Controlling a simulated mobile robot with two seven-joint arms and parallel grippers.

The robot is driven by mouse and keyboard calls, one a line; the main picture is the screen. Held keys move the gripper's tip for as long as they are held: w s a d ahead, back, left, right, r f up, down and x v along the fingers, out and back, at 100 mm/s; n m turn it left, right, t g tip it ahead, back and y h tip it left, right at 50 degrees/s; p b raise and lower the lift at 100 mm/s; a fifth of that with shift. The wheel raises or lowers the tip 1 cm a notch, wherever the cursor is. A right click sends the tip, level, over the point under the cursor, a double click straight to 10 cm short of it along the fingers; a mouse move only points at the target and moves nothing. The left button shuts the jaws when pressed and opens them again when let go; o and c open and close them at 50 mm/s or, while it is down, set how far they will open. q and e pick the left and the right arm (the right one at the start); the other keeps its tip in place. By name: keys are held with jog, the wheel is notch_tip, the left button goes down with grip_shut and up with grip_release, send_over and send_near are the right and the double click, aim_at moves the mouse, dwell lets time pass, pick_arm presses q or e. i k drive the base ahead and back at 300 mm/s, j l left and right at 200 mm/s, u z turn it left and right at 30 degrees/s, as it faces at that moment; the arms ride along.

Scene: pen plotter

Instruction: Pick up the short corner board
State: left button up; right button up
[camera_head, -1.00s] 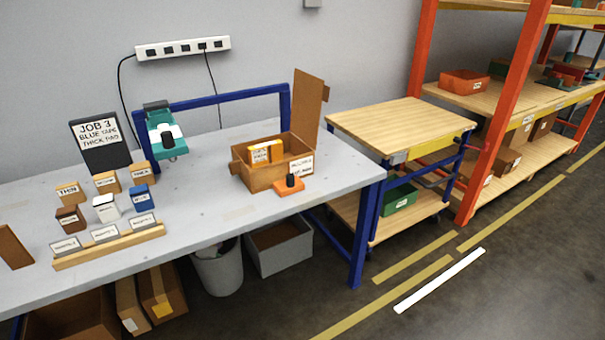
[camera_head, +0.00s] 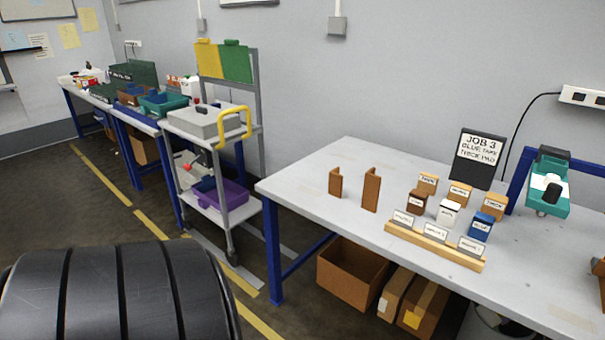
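Two brown corner boards stand upright near the left end of the grey table (camera_head: 320,200). The short corner board (camera_head: 335,183) is on the left. The taller corner board (camera_head: 371,190) stands just to its right, with a small gap between them. Nothing touches or holds the short one. Neither of my grippers shows in the head view. A dark ribbed part of my own arm or body fills the lower left.
A job sign (camera_head: 478,160), several small labelled blocks and a wooden label rail (camera_head: 434,246) stand right of the boards. A teal device (camera_head: 545,190) is farther right. A grey cart (camera_head: 222,160) stands left of the table. The table's left end is clear.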

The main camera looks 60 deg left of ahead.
aim_at(335, 180)
jog(key=u, duration=1.7)
jog(key=i+j+z, duration=0.15)
jog(key=z, duration=0.3)
jog(key=i+j+z, duration=0.25)
jog(key=z, duration=0.15)
jog(key=i+j+z, duration=0.1)
jog(key=j+z, duration=0.15)
jog(key=z, duration=0.2)
